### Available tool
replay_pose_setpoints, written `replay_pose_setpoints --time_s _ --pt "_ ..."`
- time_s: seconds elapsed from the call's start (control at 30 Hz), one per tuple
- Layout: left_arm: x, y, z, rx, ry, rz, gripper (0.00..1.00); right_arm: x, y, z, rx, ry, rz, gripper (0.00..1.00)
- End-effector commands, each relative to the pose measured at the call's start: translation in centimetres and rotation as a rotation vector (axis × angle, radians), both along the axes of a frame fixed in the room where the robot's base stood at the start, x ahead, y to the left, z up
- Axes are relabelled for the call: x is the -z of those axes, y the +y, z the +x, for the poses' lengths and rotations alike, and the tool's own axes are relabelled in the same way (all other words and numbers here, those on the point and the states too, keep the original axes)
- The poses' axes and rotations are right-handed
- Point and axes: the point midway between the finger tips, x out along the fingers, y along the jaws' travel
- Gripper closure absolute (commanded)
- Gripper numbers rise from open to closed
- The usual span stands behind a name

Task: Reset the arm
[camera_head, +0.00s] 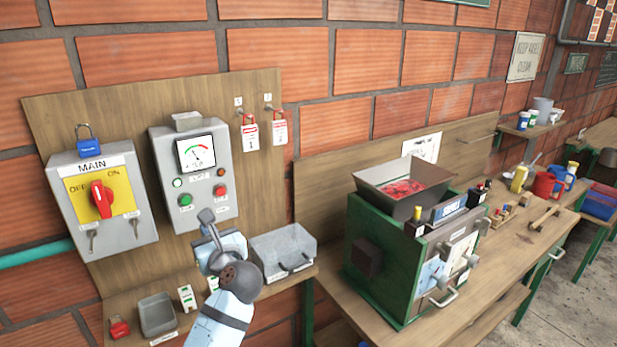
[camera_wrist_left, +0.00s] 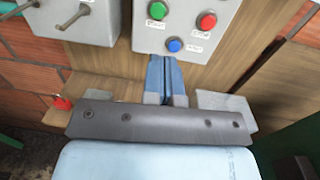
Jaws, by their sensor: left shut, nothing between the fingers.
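My left arm (camera_head: 228,290) comes up from the bottom of the head view, in front of the lower part of the grey control box (camera_head: 178,150). In the left wrist view the blue fingers (camera_wrist_left: 168,78) are together and hold nothing. The box there shows a green button (camera_wrist_left: 157,11), a red button (camera_wrist_left: 207,21) and a blue button (camera_wrist_left: 174,44), the blue one just beyond the fingertips. In the head view the arm hides the blue button. My right gripper is in neither view.
A MAIN switch box (camera_head: 103,200) with a red handle is left of the control box. Below are a shelf with a grey tray (camera_head: 157,314), a red padlock (camera_head: 119,327) and a clear bin (camera_head: 284,250). A green-framed machine (camera_head: 400,260) stands on the bench at right.

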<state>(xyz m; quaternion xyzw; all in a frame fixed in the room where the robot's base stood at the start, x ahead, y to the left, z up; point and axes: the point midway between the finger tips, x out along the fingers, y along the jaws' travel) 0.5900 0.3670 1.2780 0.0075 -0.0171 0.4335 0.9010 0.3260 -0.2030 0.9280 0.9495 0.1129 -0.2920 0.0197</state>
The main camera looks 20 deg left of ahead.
Motion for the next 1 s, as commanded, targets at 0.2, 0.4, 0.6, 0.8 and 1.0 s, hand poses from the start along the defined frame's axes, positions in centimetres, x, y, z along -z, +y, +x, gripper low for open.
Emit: replay_pose_setpoints --time_s 0.2,0.4,0.6,0.8,1.0 --pt "4.5 -1.2 -0.4 0.106 -0.066 -0.166 1.00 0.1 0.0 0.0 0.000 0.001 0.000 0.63" --pt "16.1 -5.3 -3.7 0.285 -0.252 -0.769 1.00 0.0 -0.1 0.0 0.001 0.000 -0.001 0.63" --pt "26.2 -10.3 -11.0 0.198 -0.449 -1.533 1.00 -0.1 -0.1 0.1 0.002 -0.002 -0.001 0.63" --pt "32.4 -14.2 -19.7 -0.192 -0.672 -2.219 1.00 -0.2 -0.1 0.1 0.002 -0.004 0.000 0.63" --pt "34.6 -16.0 -25.2 -0.582 -0.853 -2.566 1.00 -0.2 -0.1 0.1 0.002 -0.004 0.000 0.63"
